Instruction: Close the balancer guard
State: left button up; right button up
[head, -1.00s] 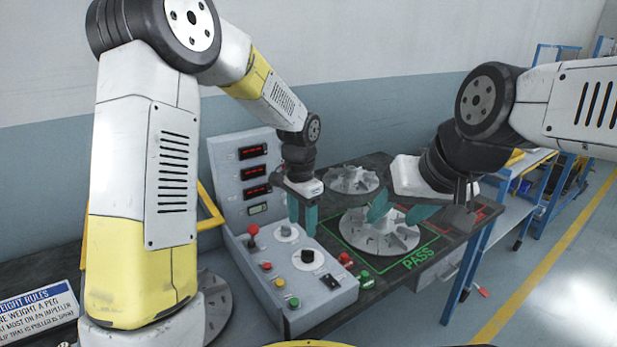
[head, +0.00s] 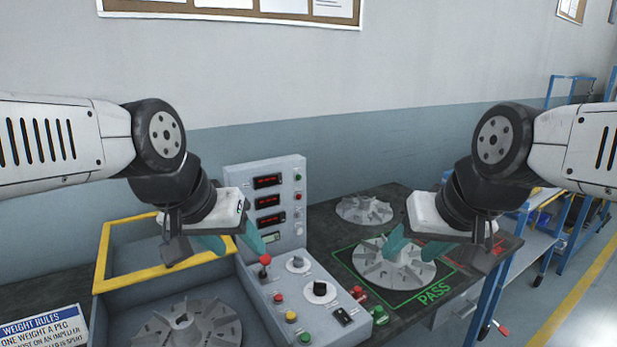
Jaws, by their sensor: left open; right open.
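The balancer guard (head: 102,256) is a yellow-edged frame at the left, behind and above a grey impeller (head: 190,325) in the balancer. It looks raised, with the impeller uncovered in front. My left gripper (head: 232,243) is open, with teal fingers, in front of the guard's right end in the picture. I cannot tell whether it touches the guard. The control panel (head: 268,205) with red displays, a red-knobbed lever and buttons stands just right of the guard. My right gripper (head: 412,246) is open above the impeller (head: 385,268) on the PASS square, apparently empty.
Another impeller (head: 364,209) lies on the dark bench behind the PASS square (head: 433,293). A weight rules sign (head: 42,328) stands at the lower left. A blue-framed rack (head: 560,215) is at the right, beside open floor.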

aim_at(100, 285)
jog(key=j+u, duration=0.1)
jog(key=u, duration=1.35)
